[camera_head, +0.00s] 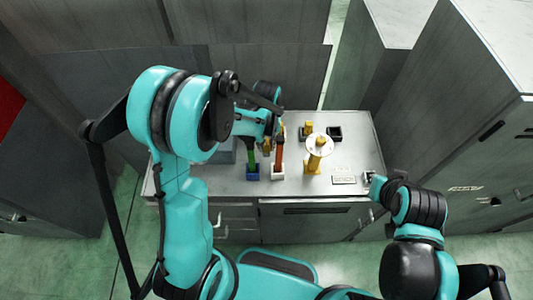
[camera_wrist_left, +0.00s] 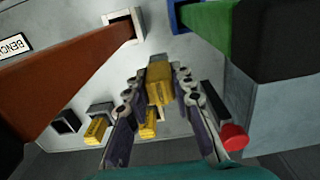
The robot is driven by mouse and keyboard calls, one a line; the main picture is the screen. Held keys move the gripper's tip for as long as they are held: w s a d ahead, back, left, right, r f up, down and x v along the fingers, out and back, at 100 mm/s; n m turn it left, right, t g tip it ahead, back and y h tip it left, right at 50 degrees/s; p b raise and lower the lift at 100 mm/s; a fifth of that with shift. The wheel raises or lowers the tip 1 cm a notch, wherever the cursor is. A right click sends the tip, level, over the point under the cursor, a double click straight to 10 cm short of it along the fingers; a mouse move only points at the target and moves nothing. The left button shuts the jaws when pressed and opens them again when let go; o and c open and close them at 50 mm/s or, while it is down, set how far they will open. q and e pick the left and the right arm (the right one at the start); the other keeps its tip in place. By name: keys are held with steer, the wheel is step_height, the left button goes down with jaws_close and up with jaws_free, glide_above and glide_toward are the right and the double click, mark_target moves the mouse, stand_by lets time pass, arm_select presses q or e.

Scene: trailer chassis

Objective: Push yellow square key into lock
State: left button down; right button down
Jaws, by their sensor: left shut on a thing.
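My left gripper (camera_wrist_left: 168,98) is shut on a yellow block, the yellow square key (camera_wrist_left: 160,82), whose far end is near a small grey part on the bench top. I cannot tell whether the key touches or enters a lock. In the head view the left gripper (camera_head: 268,132) is over the back of the bench, largely hidden by its own arm, with a bit of yellow below it.
A red post (camera_head: 278,155) in a white base and a green post (camera_head: 252,160) in a blue base stand close to the left gripper. A yellow stand with a white disc (camera_head: 325,145) and a black square socket (camera_head: 335,132) are to the right. A red knob (camera_wrist_left: 234,136) is nearby.

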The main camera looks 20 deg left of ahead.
mark_target(266, 153)
arm_select(q)
step_height(266, 153, down, 6)
steer(key=shift+r+b, duration=0.1)
steer(key=shift+b, duration=0.35)
steer(key=c, duration=1.3)
jaws_free()
